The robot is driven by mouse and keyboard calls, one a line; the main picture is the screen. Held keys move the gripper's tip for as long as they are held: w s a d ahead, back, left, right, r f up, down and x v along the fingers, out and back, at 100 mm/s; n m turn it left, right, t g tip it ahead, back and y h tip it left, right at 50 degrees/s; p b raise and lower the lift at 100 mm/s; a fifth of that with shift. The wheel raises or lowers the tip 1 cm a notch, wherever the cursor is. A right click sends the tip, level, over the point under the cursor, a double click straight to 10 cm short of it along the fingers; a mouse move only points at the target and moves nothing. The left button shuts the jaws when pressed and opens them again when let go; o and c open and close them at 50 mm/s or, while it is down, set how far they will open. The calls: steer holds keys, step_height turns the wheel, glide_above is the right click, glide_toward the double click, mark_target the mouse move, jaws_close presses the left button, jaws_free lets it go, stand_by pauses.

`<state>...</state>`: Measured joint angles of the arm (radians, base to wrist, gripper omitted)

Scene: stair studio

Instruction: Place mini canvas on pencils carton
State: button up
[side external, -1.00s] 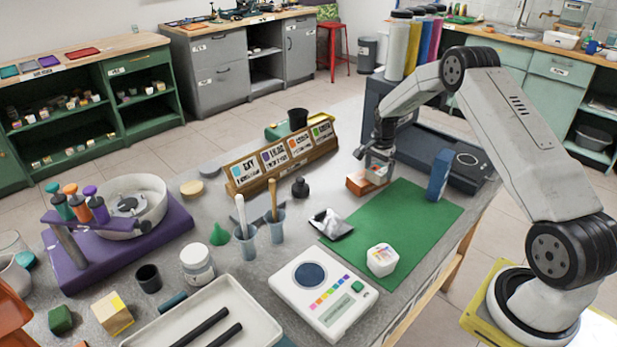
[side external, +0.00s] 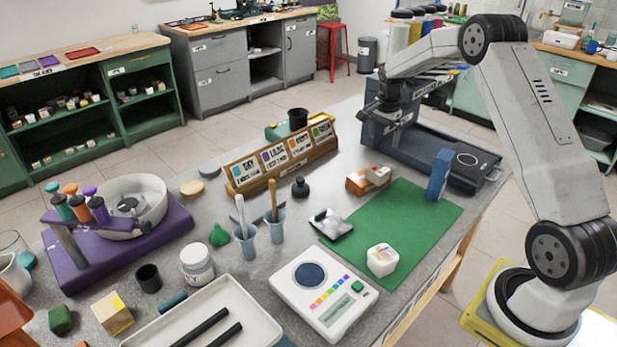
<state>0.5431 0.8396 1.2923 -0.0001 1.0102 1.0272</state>
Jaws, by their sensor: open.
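The pencils carton (side external: 356,184), a low orange and white box, lies on the grey table at the far left corner of the green mat. A small pale block (side external: 378,173), which looks like the mini canvas, rests on top of the carton toward its right end. It looks tilted slightly, but its contact with the carton is too small to judge exactly. My gripper (side external: 384,117) is open and empty, above and behind the carton, in front of the dark blue machine. It is clear of both things. Its fingertips are small and hard to make out.
A blue upright box (side external: 439,175) stands on the green mat (side external: 400,222), with a white printed cube (side external: 382,260) nearer the front. A wooden card rack (side external: 283,165) stands left of the carton. The dark blue machine (side external: 425,140) fills the table behind. The mat's middle is clear.

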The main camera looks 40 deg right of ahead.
stand_by(0.5)
steer(key=s+a+r+n, duration=0.1)
steer(key=s+a+n, duration=0.15)
steer(key=a, duration=0.35)
steer(key=s+a+r+n+t, duration=0.1)
steer(key=a+n, duration=0.3)
steer(key=a, duration=0.2)
steer(key=s+a+r+n, duration=0.1)
steer(key=s+a+n, duration=0.15)
steer(key=a, duration=0.35)
steer(key=s+a+f+n+t, duration=0.1)
steer(key=s+a+n, duration=0.8)
steer(key=s, duration=0.5)
steer(key=shift+a+t, duration=0.3)
steer(key=shift+a, duration=0.7)
steer(key=shift+w+f, duration=0.1)
steer(key=shift+w, duration=0.05)
